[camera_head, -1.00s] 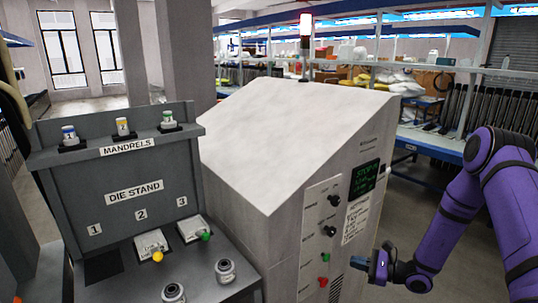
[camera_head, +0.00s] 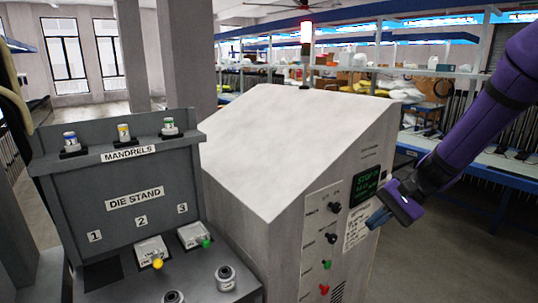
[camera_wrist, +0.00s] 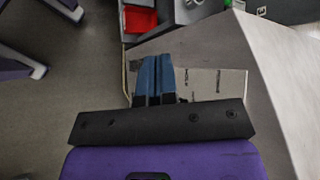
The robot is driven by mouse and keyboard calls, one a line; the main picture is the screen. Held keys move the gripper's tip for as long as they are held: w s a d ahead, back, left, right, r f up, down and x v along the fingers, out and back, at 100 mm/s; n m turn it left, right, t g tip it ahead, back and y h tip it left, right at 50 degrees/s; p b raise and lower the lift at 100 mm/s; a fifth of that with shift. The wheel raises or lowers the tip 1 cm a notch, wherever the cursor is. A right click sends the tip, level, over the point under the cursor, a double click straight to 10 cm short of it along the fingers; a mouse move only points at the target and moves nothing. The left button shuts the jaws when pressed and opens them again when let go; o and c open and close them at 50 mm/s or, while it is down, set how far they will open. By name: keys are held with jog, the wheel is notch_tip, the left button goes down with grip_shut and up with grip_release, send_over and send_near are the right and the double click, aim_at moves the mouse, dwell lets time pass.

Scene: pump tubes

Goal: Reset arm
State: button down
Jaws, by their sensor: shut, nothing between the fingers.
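My gripper (camera_head: 378,218) is at the right in the head view, in front of and a little right of the grey machine's control panel (camera_head: 334,235). In the wrist view its two blue fingers (camera_wrist: 155,72) lie side by side, shut with nothing between them. I cannot tell from the head view how wide the gap to the panel is. My purple arm comes in from the upper right. The panel has black knobs, a green button (camera_head: 327,264), a red button (camera_head: 324,289) and a dark screen with green text (camera_head: 364,187).
The die stand (camera_head: 135,199) stands left of the machine (camera_head: 275,150), with mandrels on its top ledge and dies in front. A light tower (camera_head: 306,38) beyond the machine glows red. Blue-edged shelves and a table (camera_head: 510,166) stand behind. Open floor shows at right.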

jog(key=s+d+r+n+t+h, duration=0.3)
jog(key=s+r+h, duration=0.2)
jog(key=s, duration=0.5)
jog(key=s+d+r+n+t+h, duration=0.3)
jog(key=s+r+h, duration=0.2)
jog(key=s+r, duration=0.5)
jog(key=shift+s+d+r+n, duration=0.15)
jog(key=shift+s+d+n, duration=0.2)
jog(key=shift+s, duration=0.35)
jog(key=shift+a+t, duration=0.1)
jog(key=shift+t, duration=0.2)
